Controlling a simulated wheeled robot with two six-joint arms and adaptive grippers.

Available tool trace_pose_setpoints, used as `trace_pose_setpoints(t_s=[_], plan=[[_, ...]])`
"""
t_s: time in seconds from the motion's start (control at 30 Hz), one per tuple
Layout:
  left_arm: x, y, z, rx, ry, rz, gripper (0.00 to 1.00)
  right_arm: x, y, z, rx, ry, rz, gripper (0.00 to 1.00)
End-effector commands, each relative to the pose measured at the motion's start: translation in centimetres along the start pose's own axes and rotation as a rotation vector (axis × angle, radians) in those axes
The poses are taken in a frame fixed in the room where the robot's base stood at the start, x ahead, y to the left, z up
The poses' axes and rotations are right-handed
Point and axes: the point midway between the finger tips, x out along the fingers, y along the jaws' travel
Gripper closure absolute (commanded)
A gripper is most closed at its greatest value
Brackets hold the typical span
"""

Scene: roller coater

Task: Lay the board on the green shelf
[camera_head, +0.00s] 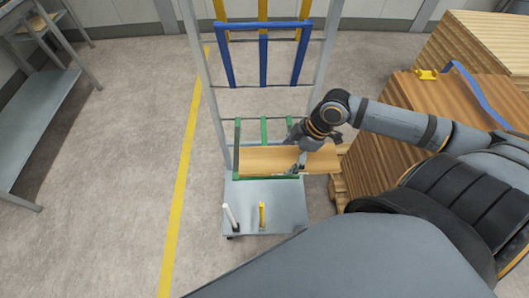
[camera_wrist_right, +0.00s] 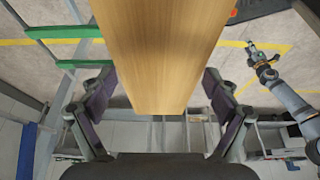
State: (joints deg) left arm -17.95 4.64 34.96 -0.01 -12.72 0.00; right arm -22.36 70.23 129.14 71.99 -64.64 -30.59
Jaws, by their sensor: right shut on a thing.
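The board (camera_head: 265,160) is a long light-brown plank. In the head view it lies crosswise over the green shelf (camera_head: 237,143) of the rack, its right end reaching past the rack's right post. My right gripper (camera_head: 301,162) is shut on the board near its right part. In the right wrist view the board (camera_wrist_right: 160,50) runs between the two fingers (camera_wrist_right: 160,92), and green shelf bars (camera_wrist_right: 65,32) show to its left. I cannot tell whether the board touches the bars. My left gripper (camera_wrist_right: 258,58) shows small in the right wrist view, its opening unclear.
A blue shelf (camera_head: 263,26) sits higher on the rack, with yellow bars beyond. The rack's grey base (camera_head: 280,215) carries a white and a yellow peg. Stacks of boards (camera_head: 400,125) stand at right, a grey table (camera_head: 40,125) at left. Floor left of the rack is clear.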

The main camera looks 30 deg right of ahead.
Motion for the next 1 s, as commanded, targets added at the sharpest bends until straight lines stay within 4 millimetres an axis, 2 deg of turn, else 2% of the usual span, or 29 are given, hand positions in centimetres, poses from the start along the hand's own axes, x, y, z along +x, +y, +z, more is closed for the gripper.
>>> trace_pose_setpoints(t_s=[0.03,0.07,0.13,0.23,0.37,0.47,0.63,0.77,1.0], plan=[[2.9,0.2,0.0,0.000,0.003,0.000,0.60,1.9,0.8,-0.1,0.000,0.016,0.006,0.57],[3.8,0.3,-0.1,0.000,0.005,0.000,0.60,2.3,1.2,-0.3,-0.002,0.019,0.005,0.57],[3.8,0.3,-0.6,-0.001,0.012,0.001,0.60,2.1,2.0,-0.7,0.002,0.016,0.007,0.57],[4.9,0.4,-1.6,-0.002,0.028,0.000,0.60,2.9,3.0,-1.3,0.000,0.019,0.001,0.57],[5.3,0.5,-2.3,-0.002,0.041,0.001,0.60,3.9,4.7,-2.0,0.001,0.017,-0.001,0.57],[5.7,0.5,-2.1,-0.002,0.039,0.001,0.60,5.1,6.6,-2.8,0.002,0.016,-0.002,0.57],[6.5,0.6,-1.5,-0.002,0.030,0.001,0.60,8.9,9.1,-2.7,0.002,0.008,-0.005,0.57],[6.7,0.6,-1.2,-0.002,0.026,0.001,0.60,10.5,10.2,-2.6,-0.001,0.004,-0.003,0.57],[6.8,0.6,-1.2,-0.002,0.025,0.001,0.60,11.2,10.7,-2.6,-0.001,0.004,-0.001,0.57]])
